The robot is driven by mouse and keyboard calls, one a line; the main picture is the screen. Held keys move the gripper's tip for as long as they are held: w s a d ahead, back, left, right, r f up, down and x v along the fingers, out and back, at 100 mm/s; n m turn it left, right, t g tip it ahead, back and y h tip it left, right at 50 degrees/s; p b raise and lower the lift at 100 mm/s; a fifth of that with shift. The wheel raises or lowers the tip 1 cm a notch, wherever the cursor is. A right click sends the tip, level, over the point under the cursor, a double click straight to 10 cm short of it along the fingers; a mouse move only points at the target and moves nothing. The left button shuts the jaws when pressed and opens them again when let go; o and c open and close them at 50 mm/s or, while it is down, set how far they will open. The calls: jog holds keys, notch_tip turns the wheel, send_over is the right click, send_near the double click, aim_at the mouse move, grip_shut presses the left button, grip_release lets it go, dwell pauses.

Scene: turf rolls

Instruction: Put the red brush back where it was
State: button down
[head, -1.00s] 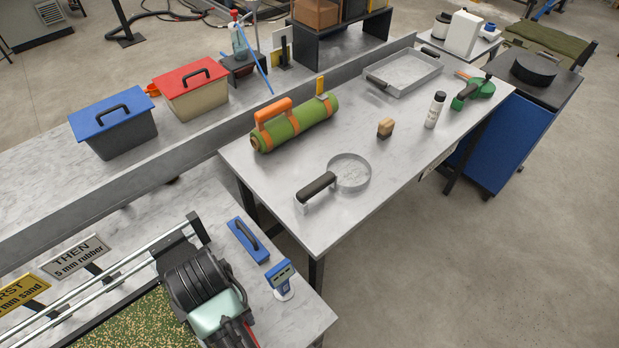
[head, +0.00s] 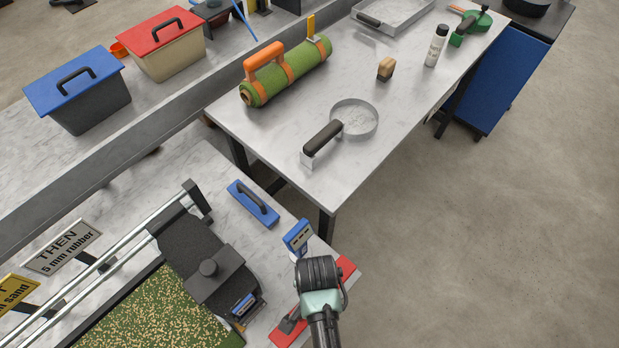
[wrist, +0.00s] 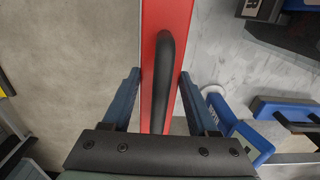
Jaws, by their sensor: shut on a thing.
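The red brush (head: 345,270) is a long red block with a black handle. It lies across the front right corner of the near bench (head: 180,170) in the head view, and its other end (head: 290,335) shows lower left. My gripper (head: 318,285) is above its middle and covers part of it. In the wrist view the brush (wrist: 152,25) runs up between the two blue fingers of my gripper (wrist: 160,78), which are shut on it. Floor shows on one side of it and bench on the other. I cannot tell whether its underside touches the bench.
A blue digital gauge (head: 298,238) stands close beside the brush, and a blue float (head: 252,203) lies further back. The dark carriage (head: 210,265) on rails over green turf is at the left. A second table (head: 250,135) holds a turf roll (head: 290,72) and a sieve (head: 355,118).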

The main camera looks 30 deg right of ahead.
jog(key=shift+f, duration=2.65)
jog(key=shift+f, duration=0.1)
jog(key=shift+c, duration=0.9)
grip_release()
notch_tip(320, 180, up, 12)
jog(key=shift+r, duration=0.1)
